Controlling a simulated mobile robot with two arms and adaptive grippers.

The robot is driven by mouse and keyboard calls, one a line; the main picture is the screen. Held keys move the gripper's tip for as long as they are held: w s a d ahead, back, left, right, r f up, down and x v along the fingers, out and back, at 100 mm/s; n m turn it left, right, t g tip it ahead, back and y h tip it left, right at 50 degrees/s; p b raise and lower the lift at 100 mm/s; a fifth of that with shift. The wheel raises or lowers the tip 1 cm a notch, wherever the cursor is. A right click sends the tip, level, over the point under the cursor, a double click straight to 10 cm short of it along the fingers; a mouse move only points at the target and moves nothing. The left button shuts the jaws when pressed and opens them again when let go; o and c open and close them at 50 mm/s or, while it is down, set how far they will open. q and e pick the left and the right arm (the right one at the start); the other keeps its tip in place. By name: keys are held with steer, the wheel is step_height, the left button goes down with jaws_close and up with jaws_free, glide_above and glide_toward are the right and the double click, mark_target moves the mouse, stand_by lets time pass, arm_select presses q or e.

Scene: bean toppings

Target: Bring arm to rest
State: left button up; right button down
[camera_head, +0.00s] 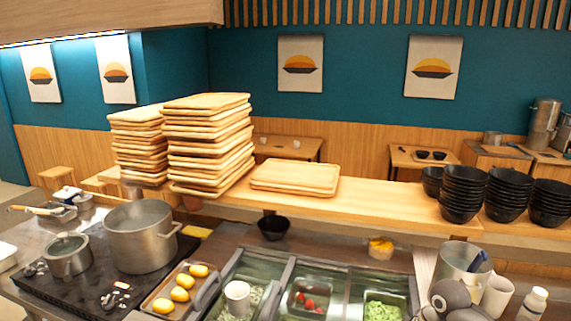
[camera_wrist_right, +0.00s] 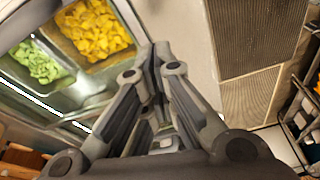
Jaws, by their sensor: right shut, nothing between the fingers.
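My right gripper (camera_wrist_right: 158,62) shows in the right wrist view with its two fingers together and nothing between them. It hangs over the edge of the food counter, beside a tray of yellow chunks (camera_wrist_right: 95,32) and a tray of green pieces (camera_wrist_right: 40,63). In the head view, rounded grey parts at the bottom right look like my right arm; the gripper itself cannot be made out there. My left gripper is in neither view.
The head view shows a steel pot (camera_head: 140,240) and a smaller pot (camera_head: 68,256) on the left stove. Stacked wooden trays (camera_head: 210,140) and black bowls (camera_head: 463,192) stand on the shelf. A steel container (camera_head: 455,262), white cup (camera_head: 497,296) and bottle (camera_head: 533,303) crowd the right.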

steer(key=s+a+f+m+t, duration=0.1)
steer(key=s+a+f+m, duration=0.1)
steer(key=s+a+f, duration=0.4)
steer(key=s+a+f+m, duration=0.15)
steer(key=s+a, duration=0.25)
steer(key=s, duration=0.5)
steer(key=s+d+r+m+t+h, duration=0.1)
steer(key=s+d+r+m, duration=0.15)
steer(key=s, duration=0.35)
steer(key=s+d+r+m+t+h, duration=0.1)
steer(key=s+m, duration=0.3)
steer(key=s, duration=0.2)
step_height(320, 180, down, 34)
steer(key=s+g+b, duration=0.2)
steer(key=b, duration=0.5)
arm_select(q)
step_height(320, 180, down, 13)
steer(key=b, duration=0.5)
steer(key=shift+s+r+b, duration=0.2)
steer(key=shift+b, duration=0.1)
arm_select(e)
steer(key=s+d+f, duration=0.1)
steer(key=s+f, duration=0.7)
steer(key=f, duration=0.2)
steer(key=s+d+f+g, duration=0.1)
steer(key=s+d+f, duration=0.1)
steer(key=s+f, duration=0.6)
step_height(320, 180, down, 3)
steer(key=shift+r, duration=0.1)
